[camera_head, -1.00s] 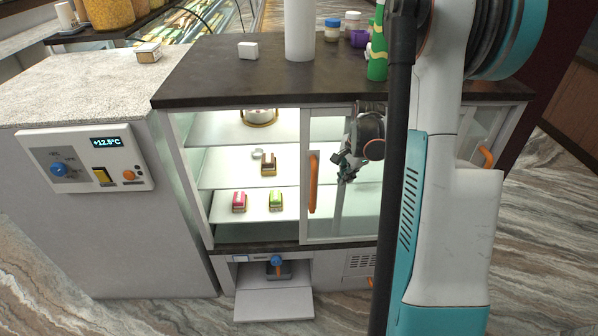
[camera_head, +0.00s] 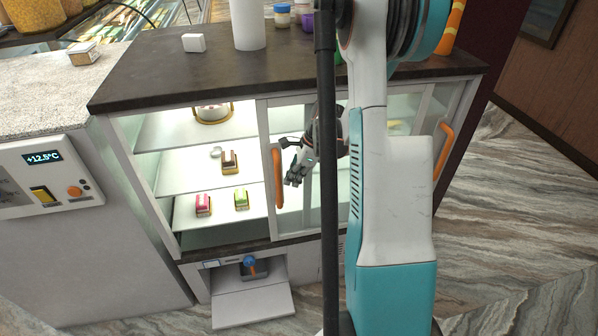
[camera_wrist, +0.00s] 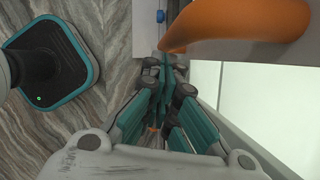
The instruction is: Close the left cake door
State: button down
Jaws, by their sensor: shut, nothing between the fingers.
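The left cake door (camera_head: 265,205) is a sliding glass panel in a pale frame. It stands slid to the right, so the left part of the cake case is open. Its orange upright handle (camera_head: 278,176) is on its left edge. My gripper (camera_head: 293,180) is shut and empty, in front of the glass just right of the handle. In the wrist view my gripper (camera_wrist: 165,75) points down beside the large orange handle (camera_wrist: 240,22). I cannot tell whether they touch. My arm hides part of the door's right side.
Small cakes (camera_head: 203,204) and a ring-shaped cake (camera_head: 213,112) stand on the shelves inside the opening. Another orange handle (camera_head: 443,150) is on the right door. The dark countertop (camera_head: 170,75) holds jars and a white cylinder (camera_head: 247,25).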

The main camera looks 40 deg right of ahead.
aim_at(280, 179)
jog(key=shift+w+a+f+b, duration=0.15)
jog(key=shift+w+a+b, duration=0.3)
jog(key=shift+w+a, duration=1)
jog(key=shift+a, duration=0.1)
